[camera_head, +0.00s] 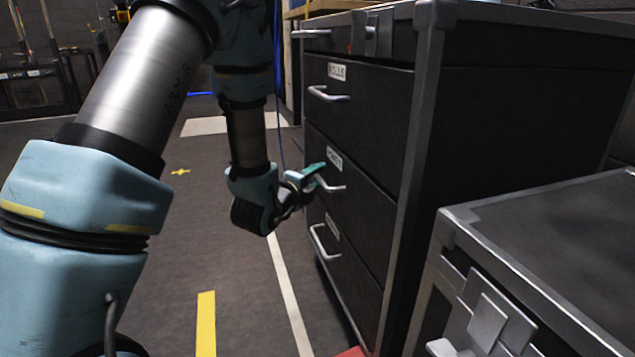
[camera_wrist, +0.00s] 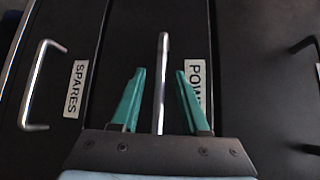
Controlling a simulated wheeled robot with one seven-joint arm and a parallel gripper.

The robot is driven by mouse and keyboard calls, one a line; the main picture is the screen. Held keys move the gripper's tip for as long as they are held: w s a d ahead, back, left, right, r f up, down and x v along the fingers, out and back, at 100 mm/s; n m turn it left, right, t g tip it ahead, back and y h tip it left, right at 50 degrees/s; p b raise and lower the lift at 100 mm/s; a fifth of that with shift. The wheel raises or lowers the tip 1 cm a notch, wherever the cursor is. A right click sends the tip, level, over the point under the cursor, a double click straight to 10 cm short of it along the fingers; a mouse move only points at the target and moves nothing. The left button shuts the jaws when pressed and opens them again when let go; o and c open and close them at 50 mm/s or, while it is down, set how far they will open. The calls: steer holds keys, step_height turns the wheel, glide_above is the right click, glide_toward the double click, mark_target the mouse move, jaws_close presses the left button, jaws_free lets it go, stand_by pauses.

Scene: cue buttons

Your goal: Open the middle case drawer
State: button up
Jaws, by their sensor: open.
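The dark case (camera_head: 413,170) has a column of drawers with silver handles and white labels. The middle drawer (camera_head: 362,204) looks closed, flush with the front. Its handle (camera_head: 336,189) sits below its label (camera_head: 334,159), and the handle also shows upright in the wrist view (camera_wrist: 161,85), beside a label (camera_wrist: 196,84) starting "POW". My gripper (camera_head: 314,179) is at this handle. In the wrist view its green fingers (camera_wrist: 159,84) are open, one on each side of the bar, with gaps visible; whether either touches is unclear. Part of the label is hidden by a finger.
The lower drawer's handle (camera_head: 322,243) and SPARES label (camera_wrist: 76,88) are on one side, the upper drawer's handle (camera_head: 328,94) on the other. A metal-edged case (camera_head: 560,240) stands in front at the right. The floor (camera_head: 230,265) left of the drawers is clear.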

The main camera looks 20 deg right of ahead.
steer(key=shift+w+d, duration=0.3)
steer(key=shift+d, duration=0.05)
jaws_close()
stand_by(1.3)
